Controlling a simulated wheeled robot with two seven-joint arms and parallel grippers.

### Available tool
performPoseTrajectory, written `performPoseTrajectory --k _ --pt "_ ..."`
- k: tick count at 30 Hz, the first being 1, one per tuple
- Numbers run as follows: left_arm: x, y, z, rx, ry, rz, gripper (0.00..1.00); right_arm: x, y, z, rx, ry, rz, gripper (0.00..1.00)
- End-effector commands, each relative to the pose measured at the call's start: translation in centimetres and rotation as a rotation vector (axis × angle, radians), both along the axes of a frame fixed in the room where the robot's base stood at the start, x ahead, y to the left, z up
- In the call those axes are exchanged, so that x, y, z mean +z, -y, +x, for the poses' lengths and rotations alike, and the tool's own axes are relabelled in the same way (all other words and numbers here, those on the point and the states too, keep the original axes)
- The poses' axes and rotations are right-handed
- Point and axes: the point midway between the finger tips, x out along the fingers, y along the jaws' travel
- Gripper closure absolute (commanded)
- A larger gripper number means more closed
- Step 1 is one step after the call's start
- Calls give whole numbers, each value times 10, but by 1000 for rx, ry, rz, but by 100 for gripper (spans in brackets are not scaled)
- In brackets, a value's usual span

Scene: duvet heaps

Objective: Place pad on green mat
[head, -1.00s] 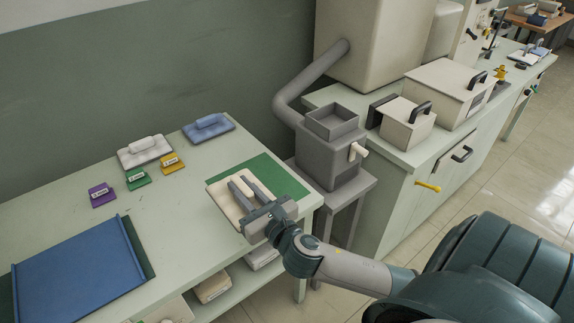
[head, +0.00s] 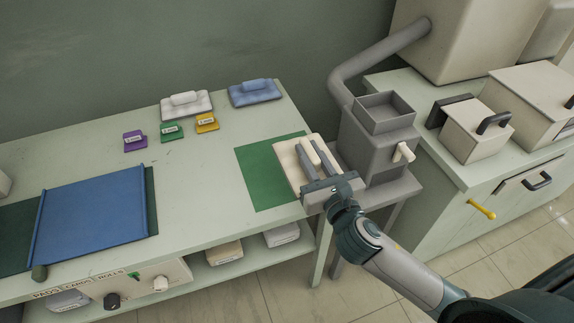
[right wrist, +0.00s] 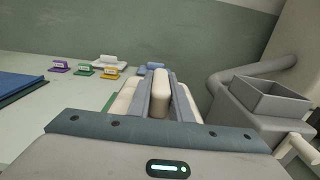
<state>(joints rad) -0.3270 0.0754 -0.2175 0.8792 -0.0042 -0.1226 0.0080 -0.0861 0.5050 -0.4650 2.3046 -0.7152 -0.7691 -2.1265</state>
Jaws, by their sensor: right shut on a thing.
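A cream pad (head: 288,160) with a raised grip bar is in my right gripper (head: 311,150), whose two fingers close on the bar from both sides. In the right wrist view the bar (right wrist: 159,92) stands between the fingers. The green mat (head: 262,178) lies flat on the table near its right end. The held pad covers the mat's right part in the head view and reaches out past the table's right edge. I cannot tell how high the pad is above the mat. My left gripper is out of view.
White (head: 187,105) and blue (head: 255,93) pads lie at the table's back, near purple (head: 134,140), green (head: 172,131) and yellow (head: 206,123) labelled blocks. A blue sheet (head: 92,217) lies at left. A grey hopper machine (head: 378,140) stands close right of the held pad.

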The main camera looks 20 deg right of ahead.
Motion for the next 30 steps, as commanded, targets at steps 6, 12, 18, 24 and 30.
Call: performPoseTrajectory --k 6,12,18,24,30 --pt "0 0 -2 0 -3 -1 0 -2 -1 4 -1 0 0 100" --pt "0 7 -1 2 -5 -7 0 -15 -6 25 -3 0 0 100" --pt "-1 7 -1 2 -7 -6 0 -37 -16 61 -3 0 1 100" --pt "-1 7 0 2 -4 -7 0 -59 -26 95 -2 -1 3 100" --pt "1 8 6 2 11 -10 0 -69 -30 112 -1 1 1 100"
